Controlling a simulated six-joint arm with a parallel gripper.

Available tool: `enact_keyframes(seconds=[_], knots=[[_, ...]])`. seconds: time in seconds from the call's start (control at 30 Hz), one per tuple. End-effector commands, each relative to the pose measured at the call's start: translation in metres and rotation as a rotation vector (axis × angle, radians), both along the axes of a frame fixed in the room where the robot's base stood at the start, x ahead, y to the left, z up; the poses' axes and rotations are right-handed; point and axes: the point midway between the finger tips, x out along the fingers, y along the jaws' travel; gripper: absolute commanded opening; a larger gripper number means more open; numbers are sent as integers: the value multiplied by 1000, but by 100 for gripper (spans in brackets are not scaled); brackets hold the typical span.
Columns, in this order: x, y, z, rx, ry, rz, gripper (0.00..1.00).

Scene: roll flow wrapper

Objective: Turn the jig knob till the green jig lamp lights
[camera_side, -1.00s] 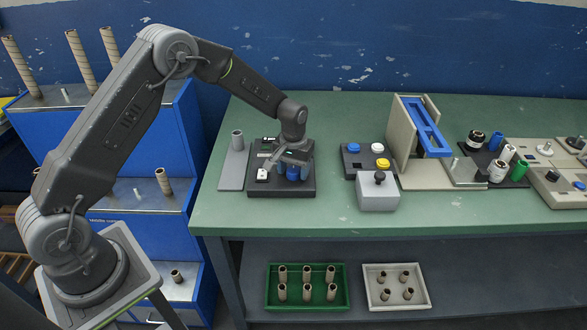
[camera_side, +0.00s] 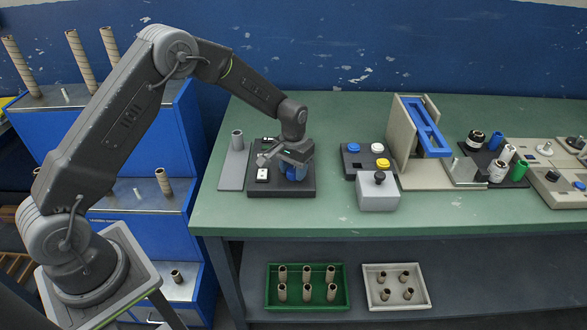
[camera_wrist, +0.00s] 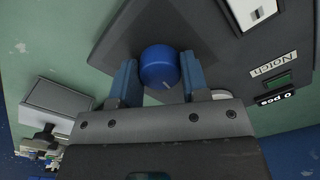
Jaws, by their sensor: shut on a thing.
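The jig is a dark box (camera_side: 305,190) on the left part of the green bench; its dark top (camera_wrist: 215,35) fills much of the wrist view. Its round blue knob (camera_wrist: 160,62) has a pale pointer line on its face. My gripper (camera_wrist: 160,76) has its two blue fingers closed on either side of the knob. In the side view my gripper (camera_side: 291,167) is low over the jig and hides part of the knob. A dark green window (camera_wrist: 279,82) beside the "Notch" label looks unlit; I cannot tell whether it is the jig lamp.
A white switch (camera_side: 262,175) and a "0 pcs" display (camera_wrist: 275,98) are on the jig. A grey plate (camera_side: 233,170) with an upright tube stands to its left. A button box (camera_side: 351,165) and a grey knob box (camera_side: 378,198) stand to its right, with clear bench between.

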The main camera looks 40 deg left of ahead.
Motion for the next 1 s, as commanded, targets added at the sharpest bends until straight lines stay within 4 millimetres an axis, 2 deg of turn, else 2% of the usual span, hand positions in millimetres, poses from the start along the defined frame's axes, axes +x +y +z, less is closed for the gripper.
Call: enact_keyframes(seconds=[1.0], knots=[[0,0,0,0,1,-935,18]])
